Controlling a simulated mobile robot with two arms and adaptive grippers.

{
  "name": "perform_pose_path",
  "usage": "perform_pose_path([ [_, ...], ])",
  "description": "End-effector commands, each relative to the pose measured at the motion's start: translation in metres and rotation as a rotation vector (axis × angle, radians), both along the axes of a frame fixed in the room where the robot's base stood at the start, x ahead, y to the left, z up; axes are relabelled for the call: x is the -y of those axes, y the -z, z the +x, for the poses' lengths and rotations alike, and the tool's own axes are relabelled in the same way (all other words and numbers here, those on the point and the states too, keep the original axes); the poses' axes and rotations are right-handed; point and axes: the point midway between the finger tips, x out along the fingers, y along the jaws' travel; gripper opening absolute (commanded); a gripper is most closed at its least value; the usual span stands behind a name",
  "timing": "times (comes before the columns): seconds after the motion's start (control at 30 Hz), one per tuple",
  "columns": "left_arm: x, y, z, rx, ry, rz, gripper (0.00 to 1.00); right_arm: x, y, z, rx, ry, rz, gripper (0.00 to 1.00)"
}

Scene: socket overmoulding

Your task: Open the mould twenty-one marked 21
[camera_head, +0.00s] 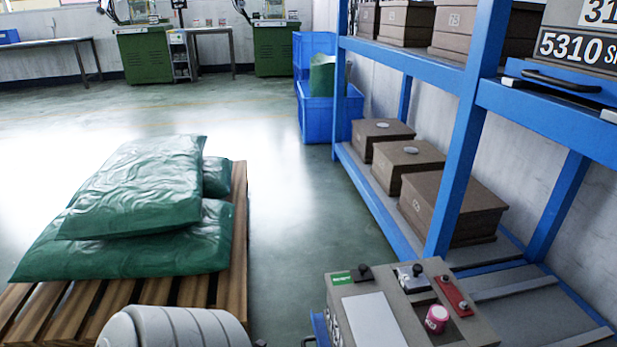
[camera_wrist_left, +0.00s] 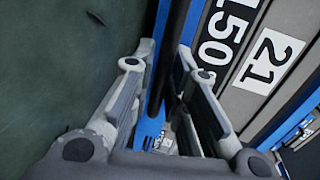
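The white label marked 21 (camera_wrist_left: 268,62) is on a grey-brown mould face (camera_wrist_left: 240,98) in the left wrist view, seen turned on its side. Beside it is a second label (camera_wrist_left: 228,30) with part of a number ending in 150. A blue edge strip and a dark handle-like bar (camera_wrist_left: 176,75) run along that face. My left gripper (camera_wrist_left: 166,50) has its two fingers apart, one on each side of the bar, with a gap showing. Whether either finger touches the bar is unclear. The left gripper is not in the head view. My right gripper is in neither view.
In the head view, a blue rack (camera_head: 471,110) holds several brown moulds and, at upper right, a mould labelled 5310 (camera_head: 572,48). A pallet (camera_head: 240,215) with green sacks (camera_head: 140,190) stands left. A control box (camera_head: 395,305) is at front right. Floor between is clear.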

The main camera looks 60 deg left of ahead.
Motion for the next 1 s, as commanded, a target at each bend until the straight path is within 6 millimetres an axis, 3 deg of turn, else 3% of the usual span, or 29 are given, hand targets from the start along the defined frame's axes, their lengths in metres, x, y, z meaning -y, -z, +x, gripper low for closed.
perform_pose_path([
  [0.1,0.0,0.0,0.0,0.0,0.0,0.0,0.32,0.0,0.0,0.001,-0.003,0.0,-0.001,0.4],
  [0.47,-0.002,-0.001,-0.005,-0.001,0.001,0.0,0.32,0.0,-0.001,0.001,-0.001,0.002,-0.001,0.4],
  [1.0,-0.039,-0.021,-0.094,-0.003,-0.001,0.001,0.32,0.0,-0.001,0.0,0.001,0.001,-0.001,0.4],
])
